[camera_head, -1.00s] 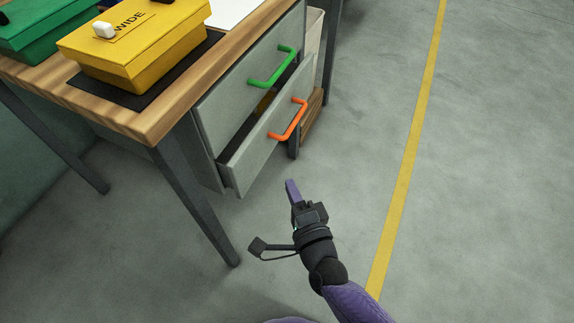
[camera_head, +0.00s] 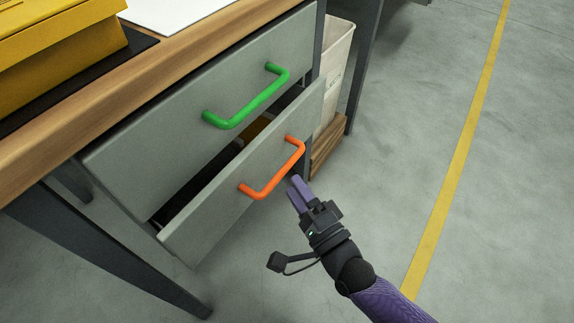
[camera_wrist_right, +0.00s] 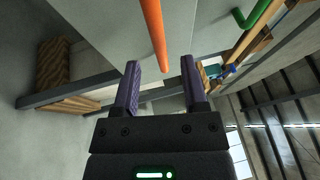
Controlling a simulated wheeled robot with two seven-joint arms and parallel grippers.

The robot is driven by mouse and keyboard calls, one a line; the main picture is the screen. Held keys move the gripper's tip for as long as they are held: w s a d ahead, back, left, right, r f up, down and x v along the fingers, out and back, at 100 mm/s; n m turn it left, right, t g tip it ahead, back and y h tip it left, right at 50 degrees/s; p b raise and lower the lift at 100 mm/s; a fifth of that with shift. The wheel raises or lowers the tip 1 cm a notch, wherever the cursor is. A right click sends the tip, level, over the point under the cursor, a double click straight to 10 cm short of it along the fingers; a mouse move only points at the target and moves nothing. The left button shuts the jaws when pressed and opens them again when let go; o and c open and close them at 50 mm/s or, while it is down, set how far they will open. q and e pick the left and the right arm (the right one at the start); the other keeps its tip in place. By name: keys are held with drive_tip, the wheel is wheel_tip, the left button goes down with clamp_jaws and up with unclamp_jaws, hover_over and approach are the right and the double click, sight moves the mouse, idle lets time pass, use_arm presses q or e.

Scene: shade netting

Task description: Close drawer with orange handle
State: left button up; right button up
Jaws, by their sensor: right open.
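The lower drawer (camera_head: 215,200) with the orange handle (camera_head: 275,178) stands pulled out under the wooden table. A dark interior and a yellowish item show through the gap behind its front. The upper drawer (camera_head: 180,135) with the green handle (camera_head: 248,102) sits above it and looks shut. My right gripper (camera_head: 298,190) is just right of and below the orange handle, with its fingers pointing up towards it. In the right wrist view the gripper (camera_wrist_right: 162,82) is open and empty, and the orange handle (camera_wrist_right: 153,30) lies ahead of the fingertips. My left gripper is not in view.
A yellow box (camera_head: 60,40) and a white sheet (camera_head: 170,12) lie on the wooden tabletop (camera_head: 60,165). A pale bin (camera_head: 336,75) stands behind the drawers at the right, by a dark table leg (camera_head: 366,70). The floor to the right is clear.

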sight(283, 168)
drive_tip(key=b+x, duration=0.1)
drive_tip(key=x, duration=0.4)
drive_tip(key=shift+w+a, duration=0.1)
clamp_jaws()
drive_tip(key=shift+f, duration=0.1)
idle(0.7)
idle(0.4)
